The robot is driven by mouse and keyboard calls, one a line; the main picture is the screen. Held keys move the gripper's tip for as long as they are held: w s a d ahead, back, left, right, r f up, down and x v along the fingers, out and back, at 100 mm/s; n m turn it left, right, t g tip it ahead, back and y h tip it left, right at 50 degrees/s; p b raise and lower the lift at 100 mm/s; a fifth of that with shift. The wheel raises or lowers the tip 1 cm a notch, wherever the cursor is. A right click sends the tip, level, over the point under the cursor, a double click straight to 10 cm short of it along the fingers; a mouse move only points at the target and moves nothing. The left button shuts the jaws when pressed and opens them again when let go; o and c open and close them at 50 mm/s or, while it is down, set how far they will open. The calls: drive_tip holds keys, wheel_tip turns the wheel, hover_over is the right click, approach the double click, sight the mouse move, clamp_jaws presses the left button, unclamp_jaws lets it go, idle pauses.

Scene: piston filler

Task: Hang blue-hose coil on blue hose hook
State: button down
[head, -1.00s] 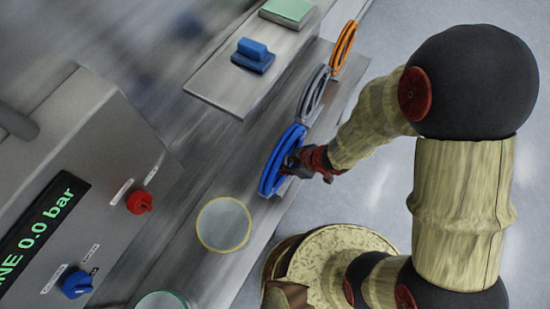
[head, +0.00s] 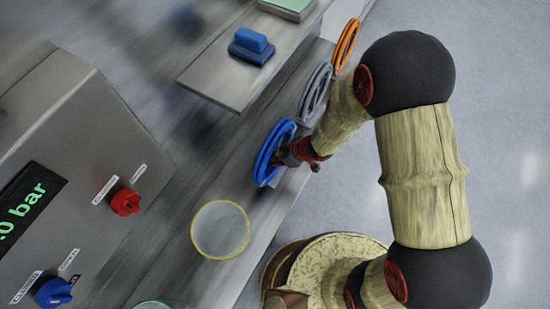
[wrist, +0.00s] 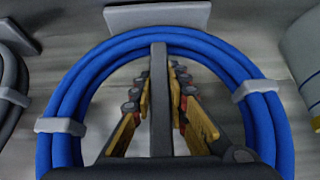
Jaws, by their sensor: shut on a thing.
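The blue-hose coil (head: 263,160) is upright in the head view, over the front part of the steel bench (head: 166,232). In the wrist view the coil (wrist: 255,75) arches around my fingers, with grey bands on both sides. My gripper (head: 288,155) is at the coil; its fingers show in the wrist view (wrist: 158,110) on both sides of a grey bar (wrist: 158,70) running down from the coil's top. It is shut on the coil, apparently by this bar. A grey plate (wrist: 157,14) stands just beyond the coil's top; I cannot tell whether it is the hook.
A grey coil (head: 315,93) and an orange coil (head: 346,45) stand farther along the bench. A clear, yellow-rimmed container (head: 220,230) is nearer. A raised shelf (head: 215,80) holds a blue block (head: 252,45). A control box with a red knob (head: 125,202) is at left.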

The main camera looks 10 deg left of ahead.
drive_tip(key=shift+w+f, duration=0.1)
drive_tip(key=shift+f, duration=0.1)
drive_tip(key=c, duration=1.7)
unclamp_jaws()
drive_tip(key=shift+c, duration=0.2)
drive_tip(key=shift+f+b, duration=0.1)
drive_tip(key=shift+b, duration=0.2)
drive_tip(key=p+v, duration=0.4)
drive_tip(key=v, duration=0.4)
drive_tip(key=shift+s, duration=0.35)
